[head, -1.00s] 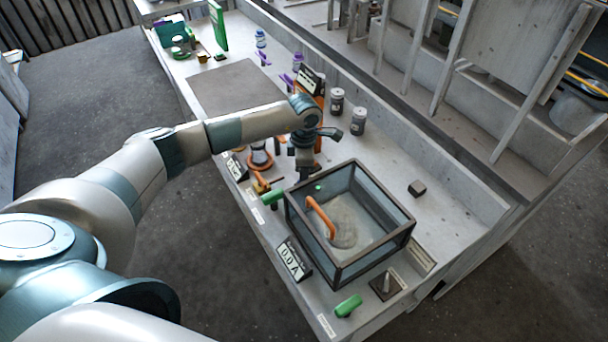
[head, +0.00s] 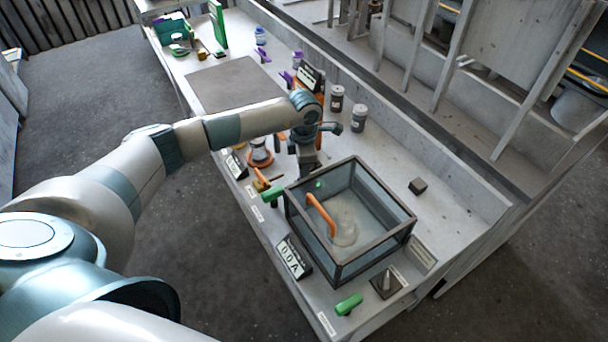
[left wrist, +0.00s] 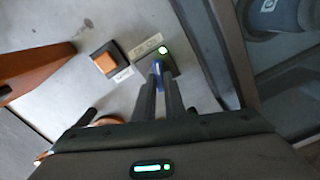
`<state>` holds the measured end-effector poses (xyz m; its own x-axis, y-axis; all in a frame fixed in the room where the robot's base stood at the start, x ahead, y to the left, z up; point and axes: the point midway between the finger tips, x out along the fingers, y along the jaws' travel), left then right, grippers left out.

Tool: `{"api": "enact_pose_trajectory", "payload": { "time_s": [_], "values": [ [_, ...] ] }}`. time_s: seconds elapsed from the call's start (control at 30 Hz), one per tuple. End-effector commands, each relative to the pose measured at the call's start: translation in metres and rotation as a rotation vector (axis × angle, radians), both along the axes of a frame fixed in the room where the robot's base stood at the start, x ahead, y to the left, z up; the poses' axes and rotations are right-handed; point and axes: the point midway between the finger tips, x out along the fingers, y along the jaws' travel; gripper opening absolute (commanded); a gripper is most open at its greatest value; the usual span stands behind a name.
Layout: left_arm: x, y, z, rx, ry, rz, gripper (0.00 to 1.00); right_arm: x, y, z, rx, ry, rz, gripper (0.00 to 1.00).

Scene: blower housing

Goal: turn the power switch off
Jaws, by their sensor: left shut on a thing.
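The power switch looks like a small dark box (left wrist: 172,66) with a lit green lamp and a tan label strip, in the upper middle of the left wrist view. A narrow blue lever (left wrist: 158,77) stands at its near edge. My left gripper (left wrist: 158,72) is shut on this lever, its two fingers close together on either side. In the head view my left gripper (head: 308,170) points down just behind the glass-walled box, and its fingertips and the switch are mostly hidden there. My right gripper is not in view.
The glass-walled box (head: 372,247) with an orange handle stands close beside the gripper. A dark block with an orange button (left wrist: 105,62) sits left of the switch. A display sign (head: 293,257) stands at the front edge. Two dark jars (head: 358,118) stand behind.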

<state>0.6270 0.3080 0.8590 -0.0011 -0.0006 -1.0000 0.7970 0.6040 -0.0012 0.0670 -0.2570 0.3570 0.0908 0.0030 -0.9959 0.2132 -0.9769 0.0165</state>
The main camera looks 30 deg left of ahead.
Motion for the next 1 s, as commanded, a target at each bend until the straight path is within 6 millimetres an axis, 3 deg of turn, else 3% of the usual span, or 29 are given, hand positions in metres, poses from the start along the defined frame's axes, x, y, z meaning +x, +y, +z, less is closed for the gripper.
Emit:
{"api": "enact_pose_trajectory", "payload": {
  "time_s": [0.5,1.0],
  "values": [
    [-0.001,-0.002,-0.002,0.002,-0.001,0.44,0.0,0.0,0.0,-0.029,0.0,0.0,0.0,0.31],
    [-0.001,-0.004,0.001,0.0,-0.003,0.839,0.0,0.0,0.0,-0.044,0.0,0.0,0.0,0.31]
  ]
}}
